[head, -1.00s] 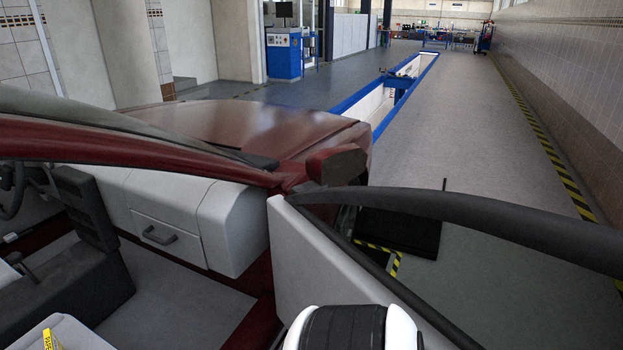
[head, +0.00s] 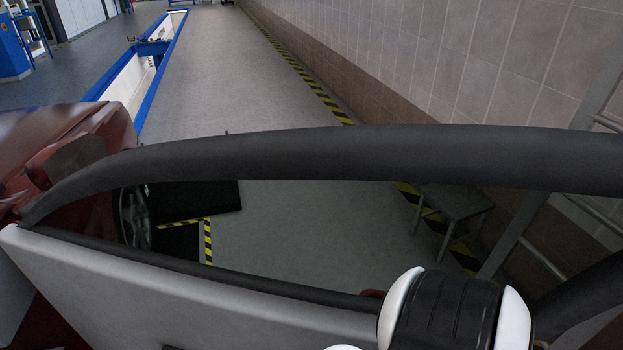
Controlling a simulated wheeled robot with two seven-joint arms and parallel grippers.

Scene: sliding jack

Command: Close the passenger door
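The passenger door (head: 200,300) of the dark red car stands open and fills the lower part of the head view. Its pale inner panel runs from the left edge toward the bottom middle. Its black window frame (head: 380,158) arches across the picture, and the floor shows through the window opening. A black and white part of my own arm is at the bottom right, in front of the door. Whether it touches the door cannot be told. Neither gripper shows. The door's lower part and rear edge are outside the picture or hidden.
The car's red front (head: 65,140) is at the left, with the side mirror (head: 75,160) near the door's front end. A small grey stool (head: 452,205) and a metal ladder-like frame (head: 545,215) stand by the tiled wall (head: 480,60) at right. Free floor (head: 320,215) lies beyond the door.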

